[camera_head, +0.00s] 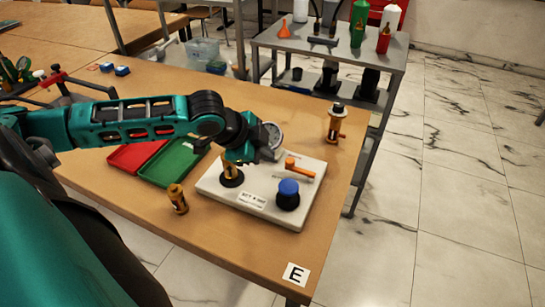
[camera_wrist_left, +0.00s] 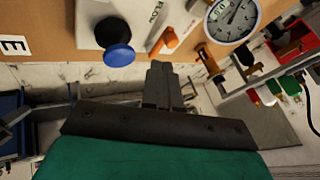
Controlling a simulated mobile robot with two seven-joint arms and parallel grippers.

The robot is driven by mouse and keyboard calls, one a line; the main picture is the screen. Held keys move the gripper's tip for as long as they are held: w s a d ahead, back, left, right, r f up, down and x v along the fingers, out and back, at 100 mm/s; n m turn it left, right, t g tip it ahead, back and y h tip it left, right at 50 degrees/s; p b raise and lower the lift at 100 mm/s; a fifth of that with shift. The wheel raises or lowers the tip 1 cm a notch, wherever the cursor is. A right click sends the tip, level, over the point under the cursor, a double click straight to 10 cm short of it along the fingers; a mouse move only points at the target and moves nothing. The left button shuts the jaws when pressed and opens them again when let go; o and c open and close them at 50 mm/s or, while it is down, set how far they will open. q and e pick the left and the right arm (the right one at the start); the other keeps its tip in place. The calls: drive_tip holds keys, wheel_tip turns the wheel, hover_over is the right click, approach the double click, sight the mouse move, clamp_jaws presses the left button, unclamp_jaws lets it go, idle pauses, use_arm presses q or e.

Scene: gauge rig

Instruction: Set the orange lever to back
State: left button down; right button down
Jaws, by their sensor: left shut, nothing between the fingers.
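The orange lever (camera_head: 299,168) is mounted on a white panel (camera_head: 235,207) lying on the wooden table. In the left wrist view the lever (camera_wrist_left: 163,42) lies just beyond my fingertips. My left gripper (camera_head: 268,153) hangs over the panel, to the left of the lever, and partly hides the gauge. In the left wrist view its fingers (camera_wrist_left: 160,68) are together and empty. I cannot tell whether they touch the lever. A faint "FLOW" label shows near the lever. My right gripper is not in view.
A blue knob (camera_head: 288,190) stands in front of the lever and a round gauge (camera_head: 272,136) behind it. Brass fittings stand at the panel's left (camera_head: 177,198) and at the back right (camera_head: 336,124). Red (camera_head: 133,155) and green (camera_head: 168,166) trays lie left.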

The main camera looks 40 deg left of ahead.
use_arm(q)
drive_tip(key=b, duration=0.1)
approach(293, 172)
drive_tip(key=x, duration=0.4)
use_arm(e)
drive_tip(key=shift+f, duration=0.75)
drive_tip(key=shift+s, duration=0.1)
